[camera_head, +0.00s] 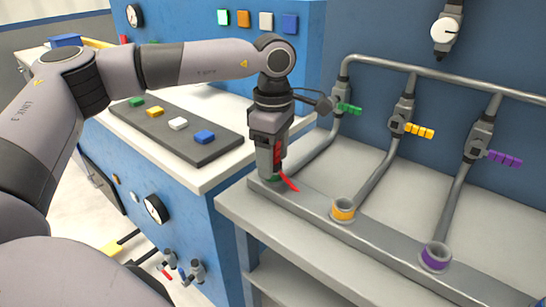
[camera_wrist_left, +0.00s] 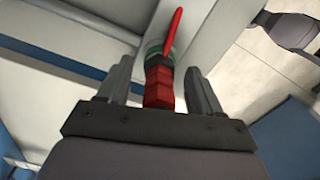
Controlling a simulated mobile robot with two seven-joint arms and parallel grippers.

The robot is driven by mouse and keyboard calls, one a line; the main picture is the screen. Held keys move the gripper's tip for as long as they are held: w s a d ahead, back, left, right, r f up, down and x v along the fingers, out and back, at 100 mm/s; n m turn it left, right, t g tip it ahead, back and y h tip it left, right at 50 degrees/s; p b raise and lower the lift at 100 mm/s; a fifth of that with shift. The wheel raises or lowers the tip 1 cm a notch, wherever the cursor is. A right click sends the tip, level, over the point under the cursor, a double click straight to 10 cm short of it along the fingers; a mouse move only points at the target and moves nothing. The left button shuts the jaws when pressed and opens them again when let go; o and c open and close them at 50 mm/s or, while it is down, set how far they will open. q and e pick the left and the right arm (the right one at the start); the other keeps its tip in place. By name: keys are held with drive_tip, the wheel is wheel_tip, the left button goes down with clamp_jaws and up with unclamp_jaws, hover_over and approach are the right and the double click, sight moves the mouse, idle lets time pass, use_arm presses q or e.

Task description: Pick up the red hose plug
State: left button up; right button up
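The red hose plug (camera_head: 289,183) is at the green-ringed port (camera_head: 270,178) on the near left of the grey pipe rail. Its thin red lever sticks out to the lower right. My left gripper (camera_head: 275,165) points down over it. In the left wrist view, the plug's red body (camera_wrist_left: 158,88) stands between the two fingers of the left gripper (camera_wrist_left: 160,70), with a gap on each side. The fingers are open around it. The green ring (camera_wrist_left: 153,48) shows behind the plug; the plug's lower end is hidden. My right gripper is not in view.
Orange-ringed (camera_head: 343,211) and purple-ringed (camera_head: 436,256) ports stand along the rail to the right. Pipes with green (camera_head: 348,108), yellow (camera_head: 420,131) and purple (camera_head: 504,158) handles rise behind. A dark board (camera_head: 175,128) with coloured blocks lies on the left counter.

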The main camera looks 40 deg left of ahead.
use_arm(q)
clamp_jaws()
drive_tip(key=shift+r, duration=0.1)
wheel_tip(320, 180, up, 20)
drive_tip(key=p, duration=0.3)
idle(0.3)
wheel_tip(320, 180, up, 8)
drive_tip(key=p, duration=0.9)
